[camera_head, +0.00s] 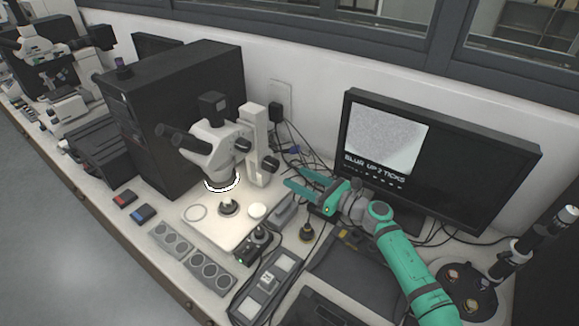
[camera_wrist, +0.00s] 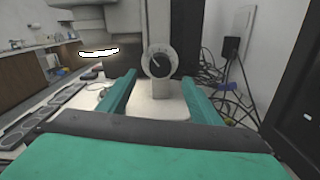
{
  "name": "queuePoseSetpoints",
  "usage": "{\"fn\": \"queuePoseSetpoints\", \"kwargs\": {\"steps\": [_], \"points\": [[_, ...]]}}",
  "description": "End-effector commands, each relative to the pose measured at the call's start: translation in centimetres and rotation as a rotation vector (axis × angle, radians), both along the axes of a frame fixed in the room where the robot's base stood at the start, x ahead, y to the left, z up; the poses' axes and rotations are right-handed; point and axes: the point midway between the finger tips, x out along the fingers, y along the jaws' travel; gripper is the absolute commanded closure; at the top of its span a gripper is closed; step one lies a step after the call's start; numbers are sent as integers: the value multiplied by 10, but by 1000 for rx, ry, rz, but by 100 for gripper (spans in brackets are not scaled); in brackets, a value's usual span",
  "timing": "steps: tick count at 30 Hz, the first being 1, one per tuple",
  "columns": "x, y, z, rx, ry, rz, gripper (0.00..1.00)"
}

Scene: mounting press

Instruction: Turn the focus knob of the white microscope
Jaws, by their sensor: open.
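The white microscope (camera_head: 212,145) stands on a pale base plate on the bench, left of my gripper in the head view. Its focus knob (camera_wrist: 159,61) is a round dial with a dark pointer mark on the column, and it also shows in the head view (camera_head: 270,163). My gripper (camera_head: 298,179) has teal fingers and is open and empty, pointing at the knob from the right. In the wrist view the knob lies between and beyond the two fingertips (camera_wrist: 158,82), apart from them. The monitor (camera_head: 385,140) shows a blurred grey picture and the text "BLUR UP 2 TICKS".
A black computer tower (camera_head: 170,100) stands behind the microscope. Cables and a black wall plug (camera_head: 276,112) are behind the column. A small control box (camera_head: 254,243), grey trays (camera_head: 208,270) and a dark keyboard-like unit (camera_head: 268,285) lie in front.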

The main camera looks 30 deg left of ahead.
Motion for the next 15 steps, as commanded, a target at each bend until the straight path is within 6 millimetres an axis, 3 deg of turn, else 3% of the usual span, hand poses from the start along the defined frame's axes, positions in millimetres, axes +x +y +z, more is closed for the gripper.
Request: {"fn": "queuePoseSetpoints", "kwargs": {"steps": [5,15], "points": [[0,18,0,-2,-9,5,42],[5,77,0,-3,-7,6,42]]}}
